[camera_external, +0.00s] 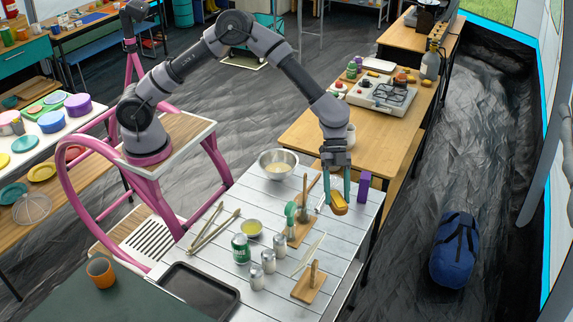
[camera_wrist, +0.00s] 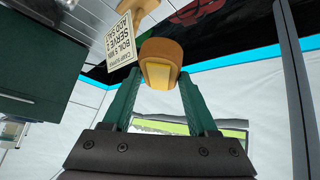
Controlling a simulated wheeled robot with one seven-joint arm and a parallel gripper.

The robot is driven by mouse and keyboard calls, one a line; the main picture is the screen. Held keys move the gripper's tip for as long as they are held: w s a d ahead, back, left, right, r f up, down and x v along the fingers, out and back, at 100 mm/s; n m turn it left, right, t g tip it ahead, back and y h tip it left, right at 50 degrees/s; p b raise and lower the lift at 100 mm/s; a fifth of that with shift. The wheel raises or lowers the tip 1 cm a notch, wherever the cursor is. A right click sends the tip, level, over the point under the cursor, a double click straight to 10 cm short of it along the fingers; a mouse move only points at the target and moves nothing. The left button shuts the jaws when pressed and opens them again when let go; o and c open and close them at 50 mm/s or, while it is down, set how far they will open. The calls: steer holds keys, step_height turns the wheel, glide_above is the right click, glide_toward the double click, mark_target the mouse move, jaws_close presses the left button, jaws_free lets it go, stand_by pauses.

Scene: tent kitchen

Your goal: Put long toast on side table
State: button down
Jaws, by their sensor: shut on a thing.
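The long toast (camera_external: 338,204), a golden-brown piece with a paler yellow face, is held in my gripper (camera_external: 336,196). In the wrist view the toast (camera_wrist: 161,62) sits between the tips of the two green fingers, which are shut on it. In the outside view the gripper points down over the right part of a white slatted table (camera_external: 222,246), with the toast near its right side. I cannot tell for sure whether the toast clears the table top. Which table is the side table is not clear from the pictures.
The slatted table holds a metal bowl (camera_external: 278,164), tongs (camera_external: 213,229), a green can (camera_external: 241,248), shakers (camera_external: 268,261), wooden stands (camera_external: 309,287) and a purple block (camera_external: 363,187). A wooden table (camera_external: 310,126) with a stove (camera_external: 382,95) stands behind. A blue bag (camera_external: 455,250) lies on the floor at right.

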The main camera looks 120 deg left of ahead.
steer(key=s+a+f+n+t+y, duration=0.1)
steer(key=s+a+f+n+y, duration=0.25)
steer(key=a, duration=0.85)
steer(key=s+a+f+n+t+y, duration=0.15)
steer(key=s+a+n, duration=0.35)
steer(key=a, duration=0.7)
steer(key=s+a+f+n+t+y, duration=0.15)
steer(key=s+a+n+y, duration=0.35)
steer(key=a, duration=0.7)
steer(key=s+a+r+n+g+y, duration=0.3)
steer(key=s+a+n, duration=0.4)
steer(key=s+a, duration=0.55)
steer(key=s+a+r+n+g+y, duration=0.2)
steer(key=s+a+r+n+g, duration=0.3)
steer(key=s+a, duration=0.8)
steer(key=shift+n+t, duration=0.55)
steer(key=shift+t, duration=0.25)
steer(key=f, duration=1.5)
steer(key=w+a+f, duration=0.1)
steer(key=f, duration=0.7)
steer(key=shift+f, duration=0.2)
steer(key=shift+c, duration=0.9)
jaws_free()
